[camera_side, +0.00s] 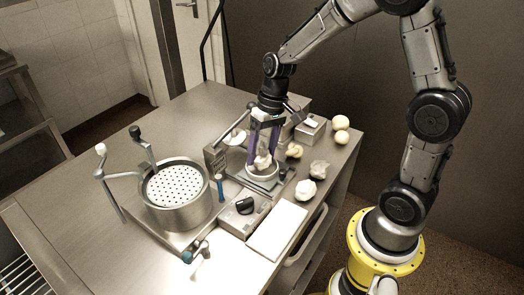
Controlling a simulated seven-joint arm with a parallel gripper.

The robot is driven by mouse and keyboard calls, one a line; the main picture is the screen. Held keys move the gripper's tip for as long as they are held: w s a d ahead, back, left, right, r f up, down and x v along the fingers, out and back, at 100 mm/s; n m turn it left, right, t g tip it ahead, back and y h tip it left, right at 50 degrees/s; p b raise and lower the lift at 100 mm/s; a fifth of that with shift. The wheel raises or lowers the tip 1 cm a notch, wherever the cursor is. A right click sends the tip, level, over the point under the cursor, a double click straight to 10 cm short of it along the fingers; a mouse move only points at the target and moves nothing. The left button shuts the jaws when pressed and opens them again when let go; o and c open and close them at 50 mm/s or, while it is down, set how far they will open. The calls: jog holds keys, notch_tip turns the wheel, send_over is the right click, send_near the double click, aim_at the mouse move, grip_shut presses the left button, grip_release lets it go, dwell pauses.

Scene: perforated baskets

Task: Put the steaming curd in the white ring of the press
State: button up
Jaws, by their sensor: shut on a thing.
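My gripper (263,157), with purple fingers pointing down, is shut on a pale, lumpy curd (262,163). The curd is between the fingertips, directly over the white ring (263,181) of the press. From this angle I cannot tell whether the curd touches the inside of the ring or hangs just above it. The press (217,161) has a metal frame standing behind and left of the ring. No steam can be made out at this size.
Loose pale lumps (305,190), (320,168), (294,150) lie right of the press. A pot with a perforated plate (175,186), a blue-handled tool (220,187), a grey device (245,212) and a white board (277,232) stand left and in front.

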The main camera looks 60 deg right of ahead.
jog(key=shift+f, duration=0.5)
dwell(0.3)
jog(key=o, duration=1.4)
jog(key=shift+w+a+v, duration=0.1)
jog(key=shift+a+v, duration=0.15)
jog(key=shift+v, duration=1.05)
jog(key=shift+w+a+v, duration=0.1)
jog(key=shift+a+v, duration=0.15)
jog(key=shift+v, duration=1.1)
jog(key=shift+w+a+v, duration=0.1)
jog(key=shift+a+v, duration=0.15)
jog(key=shift+v, duration=1.05)
jog(key=shift+r, duration=0.2)
